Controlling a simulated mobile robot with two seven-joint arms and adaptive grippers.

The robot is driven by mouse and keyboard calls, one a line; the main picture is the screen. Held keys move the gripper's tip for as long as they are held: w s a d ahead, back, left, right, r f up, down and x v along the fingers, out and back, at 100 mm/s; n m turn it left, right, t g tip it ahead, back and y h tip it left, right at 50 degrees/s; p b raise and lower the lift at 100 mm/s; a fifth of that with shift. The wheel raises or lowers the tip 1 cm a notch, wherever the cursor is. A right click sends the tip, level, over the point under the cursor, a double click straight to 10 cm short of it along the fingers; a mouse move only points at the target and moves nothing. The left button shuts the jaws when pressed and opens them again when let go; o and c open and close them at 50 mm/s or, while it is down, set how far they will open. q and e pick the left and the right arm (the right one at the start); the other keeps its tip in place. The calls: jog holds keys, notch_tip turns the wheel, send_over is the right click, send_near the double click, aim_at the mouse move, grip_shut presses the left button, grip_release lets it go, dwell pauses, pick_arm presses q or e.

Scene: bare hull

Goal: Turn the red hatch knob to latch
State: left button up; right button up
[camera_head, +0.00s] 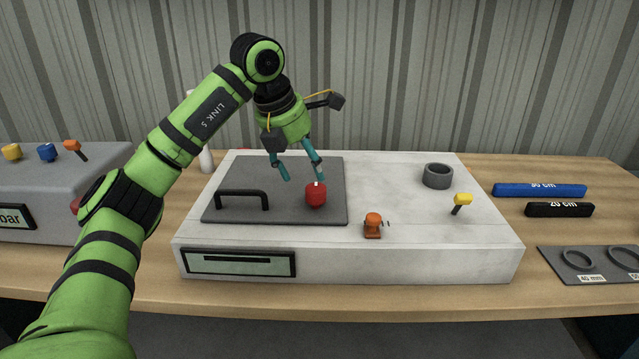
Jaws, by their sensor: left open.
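The red hatch knob (316,196) sits at the right front part of a dark grey hatch plate (240,182), with a small pale mark on its top. The plate lies on top of a light grey box (420,245) and carries a black handle (242,194) to the left of the knob. My left gripper (302,180) is open and points down over the plate. One teal finger is close to the top of the knob, the other is to its left. I cannot tell whether the finger touches the knob. My right gripper is not in view.
On the box are an orange switch (373,225), a yellow toggle (462,203) and a dark ring (437,176). Blue (540,190) and black (559,210) bars lie to the right. Another grey panel (50,180) stands left, partly behind my arm.

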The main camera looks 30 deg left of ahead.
aim_at(314, 188)
pick_arm(q)
jog(key=x, duration=0.6)
jog(key=shift+w+d+f+p, duration=0.1)
jog(key=shift+d+f+p, duration=0.1)
jog(key=shift+p, duration=0.1)
jog(key=shift+a, duration=0.1)
jog(key=c, duration=1.1)
